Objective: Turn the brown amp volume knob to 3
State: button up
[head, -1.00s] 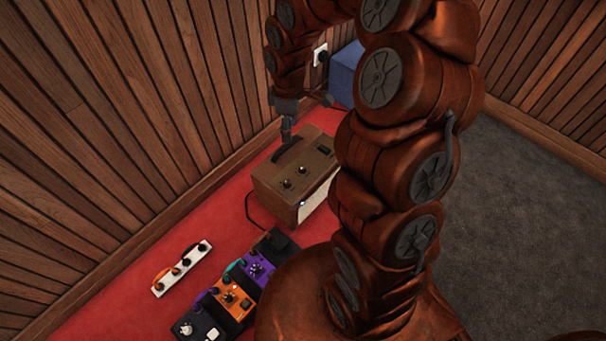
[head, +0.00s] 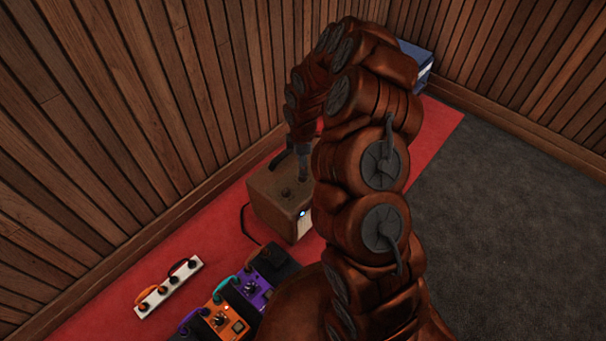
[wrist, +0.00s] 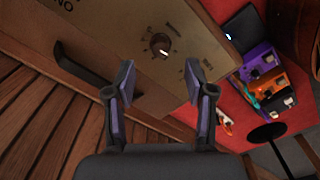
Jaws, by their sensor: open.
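The brown amp (head: 268,212) stands on a red carpet by the wooden wall. In the wrist view its tan top panel (wrist: 115,35) fills the upper left. A dark round knob (wrist: 160,46) with a light pointer mark sits there, ringed by small lettering too blurred to read. My gripper (wrist: 160,78) is open, its two fingers apart on either side below the knob, with nothing between them. In the head view my gripper (head: 303,172) points down over the amp's top. One knob (head: 286,193) shows to its left; the other is not clear there.
A dark carry handle (wrist: 82,65) lies on the amp's top. A blue box (head: 418,62) stands behind. Grey carpet at right is clear.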

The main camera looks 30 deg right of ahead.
aim_at(302, 177)
notch_tip(302, 177, down, 6)
jog(key=shift+r+b, duration=0.2)
jog(key=shift+b, duration=0.6)
grip_shut()
